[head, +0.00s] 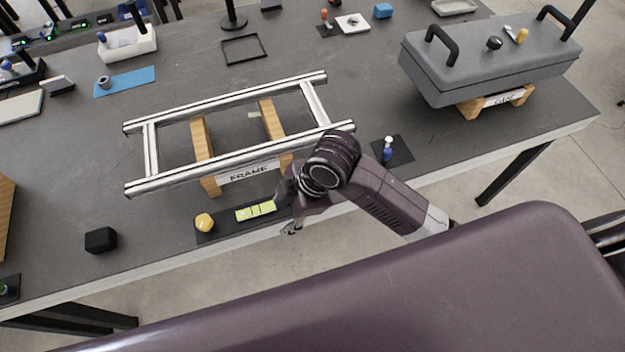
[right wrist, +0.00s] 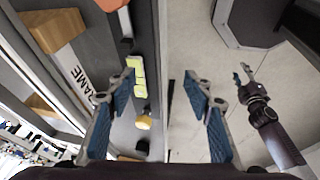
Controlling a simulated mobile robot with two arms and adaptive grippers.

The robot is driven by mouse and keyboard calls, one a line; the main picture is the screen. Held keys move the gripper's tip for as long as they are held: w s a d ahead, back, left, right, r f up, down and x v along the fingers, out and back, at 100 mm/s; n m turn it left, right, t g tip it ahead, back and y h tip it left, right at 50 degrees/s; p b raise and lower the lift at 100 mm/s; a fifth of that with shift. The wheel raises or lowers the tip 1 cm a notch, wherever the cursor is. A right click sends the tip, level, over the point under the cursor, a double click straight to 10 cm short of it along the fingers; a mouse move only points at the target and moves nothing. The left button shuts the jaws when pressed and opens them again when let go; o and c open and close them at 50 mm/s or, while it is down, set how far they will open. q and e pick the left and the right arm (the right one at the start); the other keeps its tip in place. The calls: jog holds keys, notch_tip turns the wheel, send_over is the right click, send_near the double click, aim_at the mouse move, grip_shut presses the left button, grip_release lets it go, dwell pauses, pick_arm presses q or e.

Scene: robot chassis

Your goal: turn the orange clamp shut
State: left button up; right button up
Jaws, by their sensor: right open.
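An orange part (right wrist: 108,4), probably the clamp, is cut off at the top edge of the right wrist view; its lever's position cannot be told. In the head view, my right arm seems to cover that spot. My right gripper (head: 291,227) hangs at the table's front edge, below the frame's right half. In the right wrist view its fingers (right wrist: 160,80) are apart, with nothing between them, over the table edge, short of the orange part. My left gripper (right wrist: 245,80) seems to show over the floor at the right; its jaw state is unclear.
The metal frame (head: 230,158) lies on wooden supports behind my right gripper. Yellow-green blocks (head: 255,211) and a yellow knob (head: 204,222) sit at the front edge. A blue-and-white piece (head: 387,150) stands on a dark mat to the right. A grey case (head: 480,65) stands farther right.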

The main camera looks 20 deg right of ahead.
jog(key=w+d+r+n+h, duration=0.1)
jog(key=w+d+n, duration=0.1)
jog(key=n, duration=0.1)
jog(key=w+d+r+n+g+h, duration=0.1)
jog(key=w+d+r+n, duration=0.1)
jog(key=d+n, duration=0.1)
jog(key=w+d+r+n+g+h, duration=0.1)
jog(key=w+d+r+n, duration=0.1)
jog(key=d+n, duration=0.1)
jog(key=shift+w+d+n+h, duration=0.15)
jog(key=shift+n+h, duration=0.25)
jog(key=shift+n, duration=0.5)
jog(key=shift+d+f, duration=0.1)
jog(key=shift+d, duration=0.05)
notch_tip(320, 180, down, 8)
jog(key=shift+r+p, duration=0.25)
jog(key=shift+p, duration=0.4)
jog(key=shift+c, duration=0.4)
grip_shut()
